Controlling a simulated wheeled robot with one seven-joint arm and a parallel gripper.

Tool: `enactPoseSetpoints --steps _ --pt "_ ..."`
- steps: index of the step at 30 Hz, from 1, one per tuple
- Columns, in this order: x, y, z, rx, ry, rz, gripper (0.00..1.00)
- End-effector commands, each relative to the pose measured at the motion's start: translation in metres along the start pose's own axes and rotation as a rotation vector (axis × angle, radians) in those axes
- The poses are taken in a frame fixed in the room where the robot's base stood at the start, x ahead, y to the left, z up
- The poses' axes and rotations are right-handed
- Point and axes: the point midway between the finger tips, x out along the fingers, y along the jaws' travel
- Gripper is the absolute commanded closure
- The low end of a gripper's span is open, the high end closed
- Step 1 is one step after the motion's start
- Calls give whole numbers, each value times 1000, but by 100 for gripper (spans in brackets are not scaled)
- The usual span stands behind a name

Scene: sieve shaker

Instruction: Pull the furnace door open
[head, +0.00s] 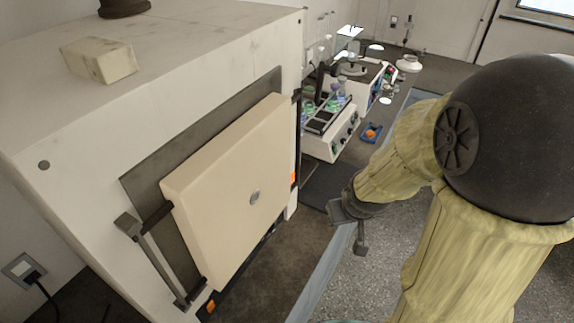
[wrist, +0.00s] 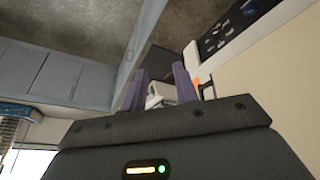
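The furnace (head: 120,75) is a large off-white box on the left of the head view. Its cream door (head: 230,190) is a thick slab with a small round disc, lying against a dark front plate and looking shut. A grey bar handle (head: 155,262) on two dark mounts is at the door's left edge. My gripper (head: 351,228) is to the right of the door, apart from it and far from the handle. In the wrist view my gripper (wrist: 160,76) has its two fingers spread, with nothing visibly held. A cream surface, probably the furnace (wrist: 285,85), is at the right there.
A cream block (head: 98,60) lies on the furnace top. White lab instruments (head: 332,125) and a small blue tray (head: 371,132) stand on the dark bench behind. Speckled floor (head: 385,260) is open beside the bench. Grey cabinets (wrist: 60,75) show in the wrist view.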

Motion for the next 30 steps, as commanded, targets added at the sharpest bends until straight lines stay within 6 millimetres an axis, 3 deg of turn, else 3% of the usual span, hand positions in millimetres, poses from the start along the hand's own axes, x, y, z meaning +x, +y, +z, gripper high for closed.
enactPoseSetpoints --steps 6,15,22,30 --pt "36 32 -52 -131 249 1 70" --pt "60 41 -96 -284 591 -151 70" --pt "55 35 -102 -338 854 -366 70" --pt "29 34 -86 -323 1104 -621 70"
